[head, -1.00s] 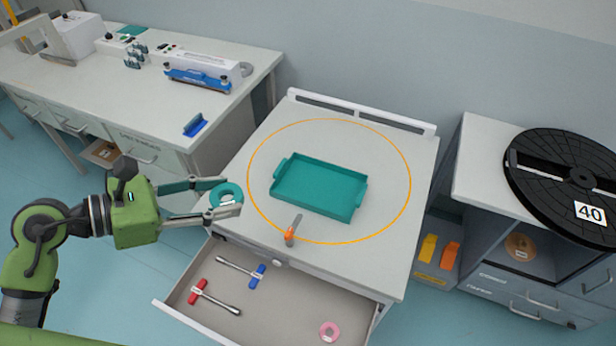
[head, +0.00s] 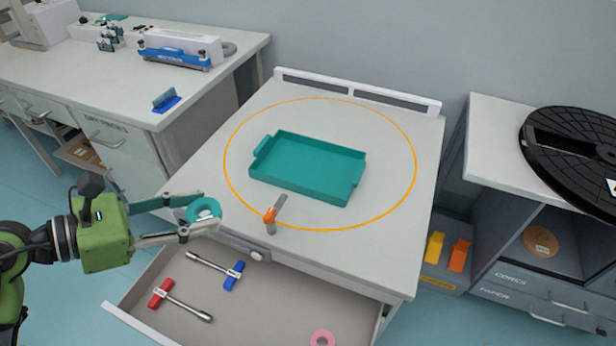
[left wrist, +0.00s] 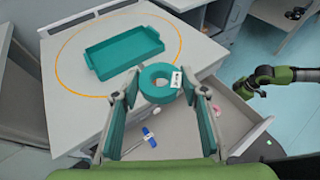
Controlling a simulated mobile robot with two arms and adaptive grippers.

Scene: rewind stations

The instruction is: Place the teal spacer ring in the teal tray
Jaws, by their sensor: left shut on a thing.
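The teal spacer ring (head: 204,210) is between the fingertips of my left gripper (head: 192,216), which is shut on it. In the left wrist view the ring (left wrist: 152,88) sits between the two fingers and carries a small white label. The gripper is at the left front edge of the white table, above the open drawer's left side. The teal tray (head: 300,193) lies empty on the table inside an orange circle, to the right of the ring and apart from it. My right gripper (left wrist: 252,90) shows small at the right of the left wrist view; its jaw state is unclear.
The open drawer (head: 262,300) holds a red-handled tool (head: 162,293), a blue-handled tool (head: 234,275) and a pink ring (head: 322,338). A black reel (head: 580,150) stands at the right.

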